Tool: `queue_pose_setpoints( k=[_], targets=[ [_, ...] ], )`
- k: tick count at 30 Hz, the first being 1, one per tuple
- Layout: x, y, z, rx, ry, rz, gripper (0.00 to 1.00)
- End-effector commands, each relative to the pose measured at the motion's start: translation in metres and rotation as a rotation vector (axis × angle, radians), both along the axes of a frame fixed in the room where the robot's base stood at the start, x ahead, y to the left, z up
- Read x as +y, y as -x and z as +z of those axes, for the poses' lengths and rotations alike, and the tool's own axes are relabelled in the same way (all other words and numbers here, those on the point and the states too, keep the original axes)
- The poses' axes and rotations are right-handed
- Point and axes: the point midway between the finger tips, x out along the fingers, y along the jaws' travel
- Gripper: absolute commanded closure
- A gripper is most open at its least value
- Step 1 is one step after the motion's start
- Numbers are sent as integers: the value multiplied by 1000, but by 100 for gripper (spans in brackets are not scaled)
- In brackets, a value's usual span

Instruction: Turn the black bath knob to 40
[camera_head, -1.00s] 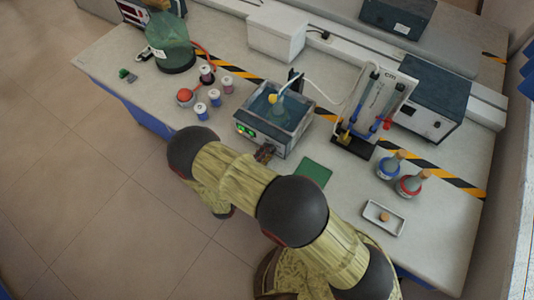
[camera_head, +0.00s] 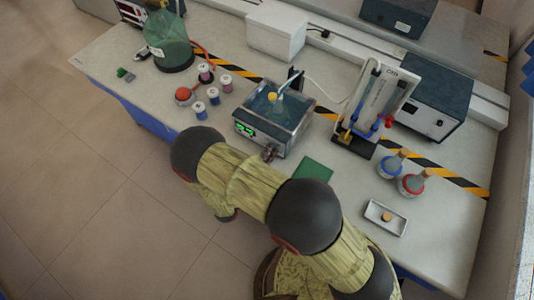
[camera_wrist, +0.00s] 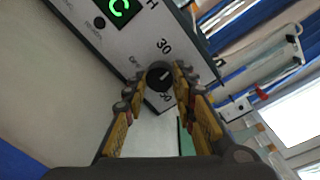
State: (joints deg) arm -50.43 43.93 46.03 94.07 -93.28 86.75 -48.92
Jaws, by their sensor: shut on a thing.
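The water bath (camera_head: 262,138) stands on the bench, with a lit green display and a yellow-topped flask in its basin. Its black knob (camera_wrist: 159,72) sits low on the front panel in the wrist view, between the printed 30 and 50, with OFF to its left. A small pale mark on the knob looks to point right, between 30 and 50; its exact angle is hard to read. My gripper (camera_wrist: 160,80) is shut on the knob, one finger on each side. In the head view my gripper (camera_head: 269,153) is small at the bath's front right corner, and the knob is hidden there.
A green mat (camera_head: 313,170) lies right of the bath. A glass apparatus on a stand (camera_head: 375,110), two flasks (camera_head: 411,184) and a white tray (camera_head: 385,218) stand further right. Several small jars (camera_head: 213,96) and a large green vessel (camera_head: 172,48) are on the left.

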Motion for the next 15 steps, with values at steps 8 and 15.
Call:
queue_pose_setpoints(
  k=[8,15],
  targets=[
    [-1,1,-3,-160,-206,0,98],
    [-1,1,-4,-295,-381,-1,98]
  ],
)
